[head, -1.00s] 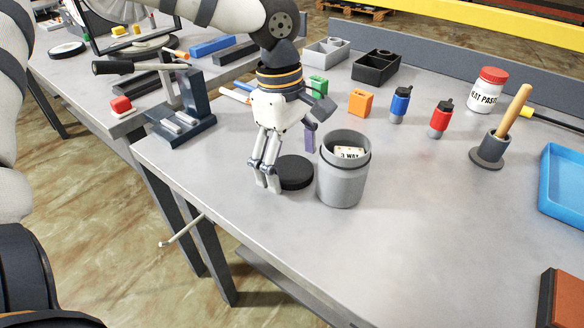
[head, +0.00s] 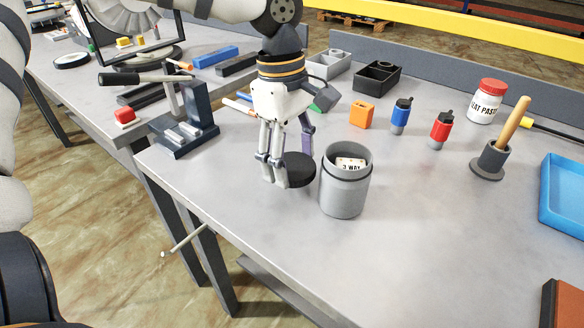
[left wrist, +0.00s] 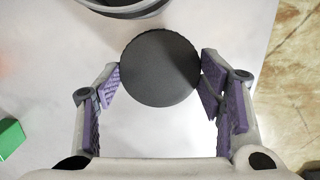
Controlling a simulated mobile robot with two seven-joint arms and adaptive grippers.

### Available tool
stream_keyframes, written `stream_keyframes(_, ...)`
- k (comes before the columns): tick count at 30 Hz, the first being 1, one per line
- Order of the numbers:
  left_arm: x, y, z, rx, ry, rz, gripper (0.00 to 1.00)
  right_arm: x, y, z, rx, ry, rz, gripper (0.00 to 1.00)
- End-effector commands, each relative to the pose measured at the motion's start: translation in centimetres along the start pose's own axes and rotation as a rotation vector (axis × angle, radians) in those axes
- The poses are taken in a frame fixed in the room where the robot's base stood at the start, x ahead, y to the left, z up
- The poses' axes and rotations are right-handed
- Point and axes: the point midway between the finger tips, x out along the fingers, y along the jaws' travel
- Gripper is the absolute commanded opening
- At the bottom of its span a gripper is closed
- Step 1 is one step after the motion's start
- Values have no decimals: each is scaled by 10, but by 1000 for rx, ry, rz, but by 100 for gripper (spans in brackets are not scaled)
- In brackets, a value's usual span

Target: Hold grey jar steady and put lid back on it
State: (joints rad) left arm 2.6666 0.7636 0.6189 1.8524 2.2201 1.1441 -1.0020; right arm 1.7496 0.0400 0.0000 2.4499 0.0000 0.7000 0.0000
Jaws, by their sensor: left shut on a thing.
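The grey jar (head: 344,192) stands upright and open on the table, with a white item marked "3 WAY" (head: 351,163) inside. The black round lid (head: 299,170) is held in my left gripper (head: 287,168), just left of the jar and beside its wall. In the left wrist view, the lid (left wrist: 160,68) sits between the purple-padded fingers of the gripper (left wrist: 163,80), which are shut on its edge. The jar's rim (left wrist: 125,8) shows at the top of that view, apart from the lid. My right gripper is not in view.
An orange block (head: 361,114), a blue bottle (head: 401,116) and a red bottle (head: 441,130) stand behind the jar.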

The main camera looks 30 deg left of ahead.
Motion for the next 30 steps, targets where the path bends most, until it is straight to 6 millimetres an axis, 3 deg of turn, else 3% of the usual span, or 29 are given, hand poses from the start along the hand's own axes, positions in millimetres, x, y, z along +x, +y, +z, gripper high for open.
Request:
stream_keyframes(1,-18,-10,3,3,0,15,54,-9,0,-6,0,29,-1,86)
stream_keyframes(7,-63,-47,12,5,2,23,54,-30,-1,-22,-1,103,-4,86)
stream_keyframes(12,-75,-90,19,5,-2,8,54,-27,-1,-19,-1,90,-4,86)
stream_keyframes(18,-87,-124,24,3,-2,1,54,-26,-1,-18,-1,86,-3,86)
stream_keyframes(30,-93,-136,26,1,1,1,54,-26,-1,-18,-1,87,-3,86)
